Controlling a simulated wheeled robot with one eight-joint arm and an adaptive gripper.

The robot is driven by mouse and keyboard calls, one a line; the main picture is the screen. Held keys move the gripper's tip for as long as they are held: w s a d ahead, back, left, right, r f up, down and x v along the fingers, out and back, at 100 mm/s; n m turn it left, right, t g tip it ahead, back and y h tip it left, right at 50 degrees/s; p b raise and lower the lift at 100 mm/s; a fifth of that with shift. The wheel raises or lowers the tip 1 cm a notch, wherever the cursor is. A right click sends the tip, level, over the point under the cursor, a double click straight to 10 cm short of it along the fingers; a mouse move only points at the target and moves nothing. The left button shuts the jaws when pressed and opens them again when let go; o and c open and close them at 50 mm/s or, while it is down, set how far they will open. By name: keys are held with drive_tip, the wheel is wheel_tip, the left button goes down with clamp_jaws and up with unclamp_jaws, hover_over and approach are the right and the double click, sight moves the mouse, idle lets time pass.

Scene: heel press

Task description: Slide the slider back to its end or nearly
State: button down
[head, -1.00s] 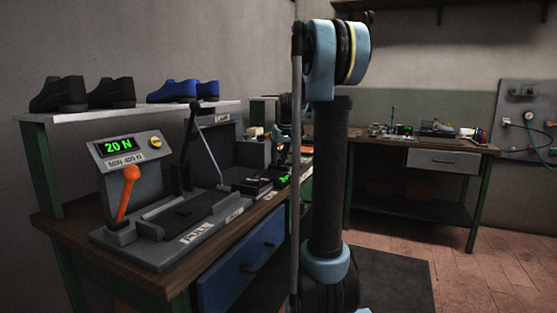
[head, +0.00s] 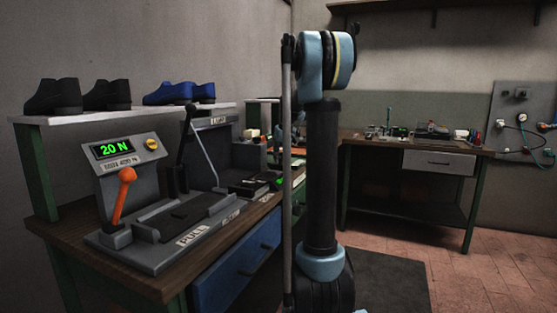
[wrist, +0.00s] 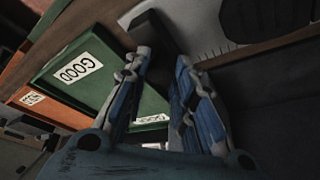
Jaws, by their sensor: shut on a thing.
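My gripper (wrist: 160,62) shows in the wrist view, its two blue-grey fingers closed in on a dark block-like piece (wrist: 150,34) at their tips. That piece seems to be the slider or its grip, but much of it is hidden by the fingers. A pale plate with scale marks (wrist: 200,38) lies just beyond it.
A green box marked GOOD (wrist: 80,72) lies left of my gripper. In the head view, a press with an orange lever (head: 122,195) and a 20 N display (head: 114,149) stands on the near bench (head: 75,240). Shoes (head: 180,93) stand on the shelf. A second bench (head: 400,145) is behind.

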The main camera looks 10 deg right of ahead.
drive_tip(key=c, duration=1.3)
unclamp_jaws()
drive_tip(key=shift+w+d, duration=0.2)
drive_tip(key=shift+w, duration=0.1)
drive_tip(key=shift+c, duration=0.2)
drive_tip(key=shift+s, duration=0.1)
drive_tip(key=shift+s+r, duration=0.1)
drive_tip(key=shift+r, duration=0.15)
drive_tip(key=a+v, duration=0.1)
drive_tip(key=v, duration=1)
drive_tip(key=shift+d+r, duration=0.15)
drive_tip(key=shift+d, duration=0.3)
